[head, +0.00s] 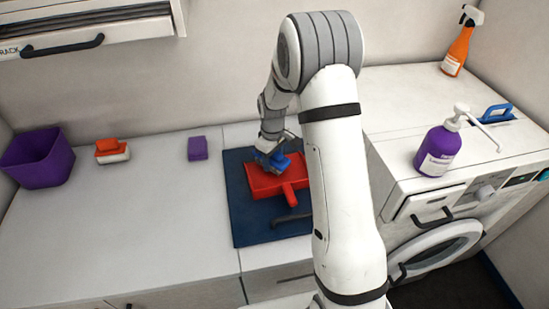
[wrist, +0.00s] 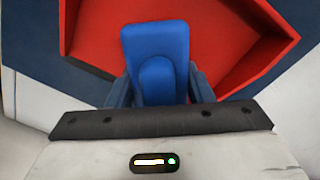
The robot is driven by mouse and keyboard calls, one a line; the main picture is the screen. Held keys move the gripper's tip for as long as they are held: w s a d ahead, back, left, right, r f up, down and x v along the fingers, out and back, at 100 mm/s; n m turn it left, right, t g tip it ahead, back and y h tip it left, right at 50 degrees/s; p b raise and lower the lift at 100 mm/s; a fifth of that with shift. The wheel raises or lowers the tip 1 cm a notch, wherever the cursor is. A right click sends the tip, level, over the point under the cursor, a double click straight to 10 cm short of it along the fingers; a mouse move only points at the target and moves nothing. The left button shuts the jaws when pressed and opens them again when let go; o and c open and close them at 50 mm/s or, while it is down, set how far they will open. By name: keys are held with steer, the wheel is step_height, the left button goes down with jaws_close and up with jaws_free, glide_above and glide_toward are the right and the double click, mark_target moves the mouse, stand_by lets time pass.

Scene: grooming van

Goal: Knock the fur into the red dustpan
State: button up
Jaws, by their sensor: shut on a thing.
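The red dustpan (head: 262,184) lies on a dark blue mat (head: 241,215) on the counter, its handle toward the front. My gripper (head: 271,160) is over the back part of the dustpan, shut on a blue object (wrist: 157,55). In the wrist view this blue object stands between the fingers, with the dustpan (wrist: 225,45) beneath and around it. I cannot tell whether the blue object touches the dustpan. No fur can be made out in either view.
A purple bin (head: 38,160), an orange and white block (head: 112,150) and a purple block (head: 197,148) stand left on the counter. The left front counter is clear.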

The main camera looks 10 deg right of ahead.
steer(key=shift+s+f+b, duration=0.1)
steer(key=shift+f+b, duration=0.45)
steer(key=shift+b, duration=0.05)
stand_by(1.4)
steer(key=shift+r+p, duration=0.3)
steer(key=shift+r, duration=0.5)
steer(key=shift+f+b, duration=0.75)
steer(key=shift+f, duration=0.05)
stand_by(1.6)
steer(key=shift+r, duration=0.1)
steer(key=shift+r+p, duration=1.7)
steer(key=shift+r, duration=1.3)
steer(key=shift+f, duration=0.1)
